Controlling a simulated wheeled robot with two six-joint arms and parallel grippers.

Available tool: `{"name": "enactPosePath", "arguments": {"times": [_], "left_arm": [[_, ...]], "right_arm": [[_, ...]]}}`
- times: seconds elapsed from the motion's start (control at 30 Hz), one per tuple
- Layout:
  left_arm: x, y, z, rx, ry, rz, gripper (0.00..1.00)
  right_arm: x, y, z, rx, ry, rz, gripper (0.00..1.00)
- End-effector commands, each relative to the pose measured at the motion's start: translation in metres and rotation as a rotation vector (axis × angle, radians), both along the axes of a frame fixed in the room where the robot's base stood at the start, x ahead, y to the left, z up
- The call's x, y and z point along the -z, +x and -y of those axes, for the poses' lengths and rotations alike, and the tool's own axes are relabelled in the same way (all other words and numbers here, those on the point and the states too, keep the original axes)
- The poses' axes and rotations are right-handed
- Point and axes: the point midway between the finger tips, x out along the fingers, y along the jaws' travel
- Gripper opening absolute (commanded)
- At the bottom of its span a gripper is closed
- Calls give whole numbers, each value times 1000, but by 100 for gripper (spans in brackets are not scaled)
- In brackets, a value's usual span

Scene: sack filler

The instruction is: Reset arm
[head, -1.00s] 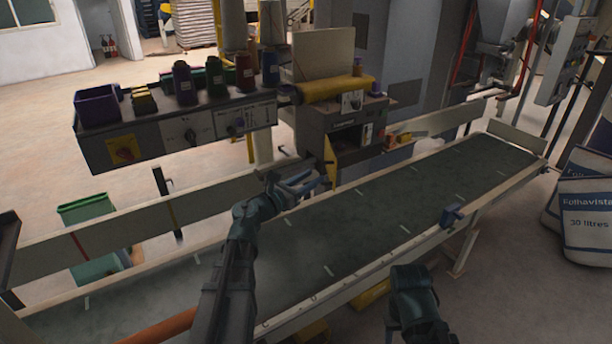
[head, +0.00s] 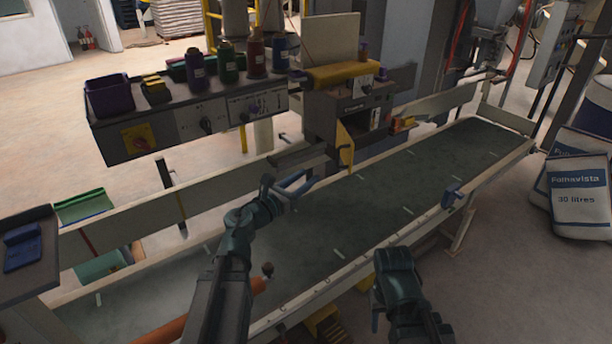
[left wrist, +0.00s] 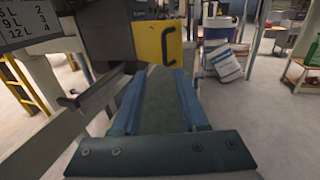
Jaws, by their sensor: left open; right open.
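My left gripper (head: 290,187) is open and empty above the conveyor belt (head: 400,195), in front of the dark machine housing (head: 335,110). In the left wrist view its two blue fingers (left wrist: 158,95) stand apart with nothing between them. A yellow flap (head: 346,145) stands out from the front of the housing. The flap also shows in the left wrist view (left wrist: 157,42), just beyond the fingertips, and looks apart from them. My right gripper (head: 376,318) hangs low at the near side of the conveyor, pointing down. Its fingers are mostly hidden.
A control panel (head: 190,130) carries thread spools and a purple bin (head: 109,97) on top. A green bin (head: 80,207) is behind the conveyor at left. White sacks (head: 580,195) stand at right. The conveyor's near rail (head: 400,237) runs between my arms. The belt's far end is clear.

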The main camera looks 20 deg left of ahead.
Motion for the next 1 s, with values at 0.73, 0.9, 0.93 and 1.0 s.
{"name": "enactPosePath", "arguments": {"times": [0.73,0.9,0.93,1.0], "left_arm": [[61,-9,-5,-994,-1707,-397,43],[116,-70,46,-1414,-2005,-556,43],[124,-83,56,-1496,-2037,-579,43],[138,-114,80,-1681,-2086,-623,43]], "right_arm": [[-43,0,0,0,0,0,50],[-54,0,0,0,0,0,50],[-55,0,0,0,0,0,50],[-59,0,0,0,0,0,50]]}}
